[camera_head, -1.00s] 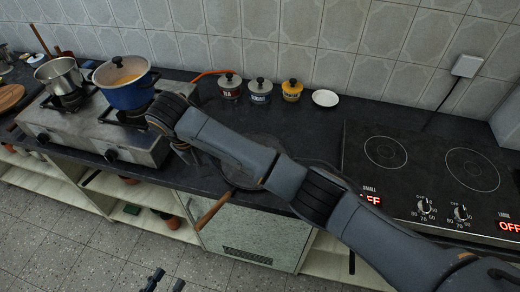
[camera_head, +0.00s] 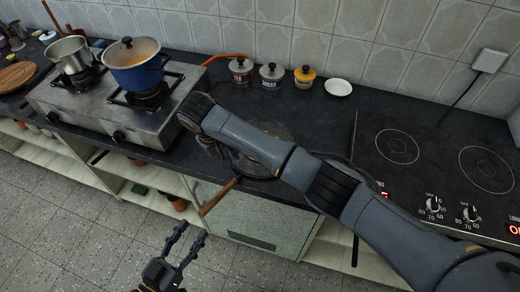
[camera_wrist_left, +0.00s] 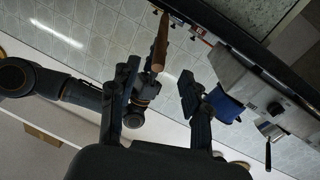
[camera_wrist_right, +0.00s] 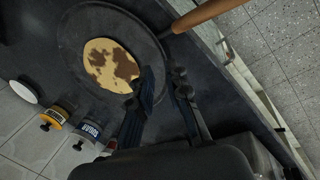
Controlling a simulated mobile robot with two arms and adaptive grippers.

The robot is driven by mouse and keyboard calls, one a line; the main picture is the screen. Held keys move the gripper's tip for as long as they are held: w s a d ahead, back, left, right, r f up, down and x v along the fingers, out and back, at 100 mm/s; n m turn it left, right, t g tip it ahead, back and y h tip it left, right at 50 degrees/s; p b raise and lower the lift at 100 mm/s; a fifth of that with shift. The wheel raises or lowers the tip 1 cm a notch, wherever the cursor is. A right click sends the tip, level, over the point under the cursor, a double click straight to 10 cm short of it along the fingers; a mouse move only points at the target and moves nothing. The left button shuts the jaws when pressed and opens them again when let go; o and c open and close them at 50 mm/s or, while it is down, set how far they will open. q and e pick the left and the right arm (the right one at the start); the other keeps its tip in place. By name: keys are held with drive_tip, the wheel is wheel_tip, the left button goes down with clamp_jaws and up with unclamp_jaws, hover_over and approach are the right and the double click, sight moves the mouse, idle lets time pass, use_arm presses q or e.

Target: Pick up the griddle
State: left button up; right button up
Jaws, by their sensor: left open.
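The griddle (camera_head: 273,134) is a dark, round, flat pan on the black counter, partly hidden behind my right arm in the head view. Its wooden handle (camera_head: 219,196) sticks out past the counter's front edge. In the right wrist view, the griddle (camera_wrist_right: 70,40) holds a browned flatbread (camera_wrist_right: 110,65). My left gripper (camera_head: 189,235) is open and empty, below and in front of the handle. The handle (camera_wrist_left: 160,42) shows beyond its fingers in the left wrist view. My right gripper (camera_wrist_right: 163,80) is open beside the griddle's rim, with nothing seen between its fingers.
A gas stove (camera_head: 125,120) with a blue pot (camera_head: 138,75) and a steel pot (camera_head: 68,55) stands left. Several canisters (camera_head: 271,75) and a white saucer (camera_head: 338,87) stand at the back. A cooktop (camera_head: 430,165) is right. Shelves (camera_head: 140,190) lie below the counter.

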sight(238, 169)
use_arm(q)
drive_tip(key=x, duration=0.7)
use_arm(e)
drive_tip(key=x, duration=0.7)
use_arm(q)
drive_tip(key=shift+c, duration=0.2)
use_arm(e)
drive_tip(key=shift+c, duration=0.2)
use_arm(q)
drive_tip(key=c, duration=0.4)
use_arm(e)
clamp_jaws()
use_arm(q)
clamp_jaws()
use_arm(e)
drive_tip(key=shift+r, duration=0.1)
